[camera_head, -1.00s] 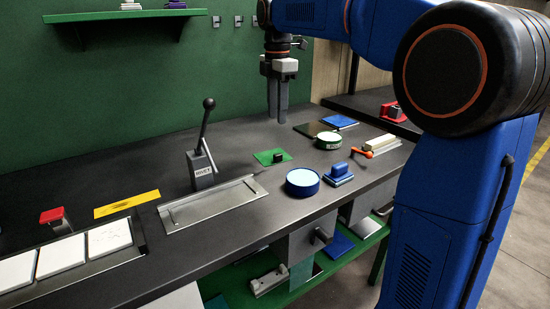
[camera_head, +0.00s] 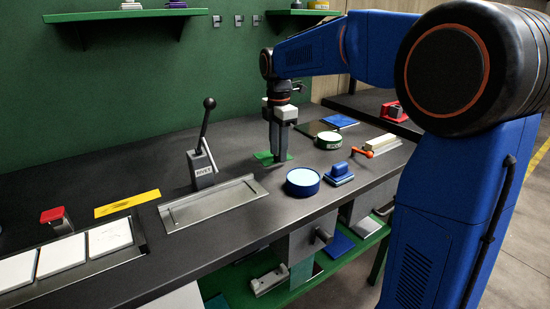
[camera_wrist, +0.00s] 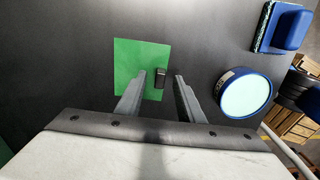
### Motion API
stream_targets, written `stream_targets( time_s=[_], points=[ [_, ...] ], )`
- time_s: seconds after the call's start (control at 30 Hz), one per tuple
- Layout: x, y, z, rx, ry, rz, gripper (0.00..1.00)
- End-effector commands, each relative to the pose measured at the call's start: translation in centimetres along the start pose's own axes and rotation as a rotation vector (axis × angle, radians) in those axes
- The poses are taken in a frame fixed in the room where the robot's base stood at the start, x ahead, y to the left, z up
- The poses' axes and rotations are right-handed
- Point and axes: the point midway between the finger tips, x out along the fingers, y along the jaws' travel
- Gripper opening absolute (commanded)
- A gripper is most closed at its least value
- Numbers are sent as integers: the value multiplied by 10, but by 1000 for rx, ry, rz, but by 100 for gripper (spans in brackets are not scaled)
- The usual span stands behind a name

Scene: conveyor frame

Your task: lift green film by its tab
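The green film (camera_head: 262,156) lies flat on the dark bench; it also shows in the wrist view (camera_wrist: 128,65). Its small black tab (camera_wrist: 160,78) stands near the film's right edge in the wrist view. My gripper (camera_head: 278,156) points down over the film and covers part of it in the head view, where the tab is hidden. In the wrist view my gripper (camera_wrist: 161,75) is open, with one finger on each side of the tab and a gap to both. I cannot tell the exact height of the fingertips over the film.
A round blue container (camera_head: 303,182) and a blue block-handled tool (camera_head: 339,174) stand close to the right. A green-and-white round tin (camera_head: 328,140) is behind them. A lever marked RIVET (camera_head: 202,160) and a metal tray (camera_head: 212,204) are to the left.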

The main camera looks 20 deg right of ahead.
Motion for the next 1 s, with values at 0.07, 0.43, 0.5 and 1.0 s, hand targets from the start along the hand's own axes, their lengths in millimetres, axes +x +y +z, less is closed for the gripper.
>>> stream_targets(
  time_s=[0.07, 0.43, 0.5, 1.0],
  points=[
    [5, 0, 0, 0, 0, 0, 34],
    [7, 0, 0, 0, 0, 1, 10],
    [7, 0, 0, 0, 0, 1, 0],
    [-12, 1, 0, 0, 0, 4, 0]
  ],
)
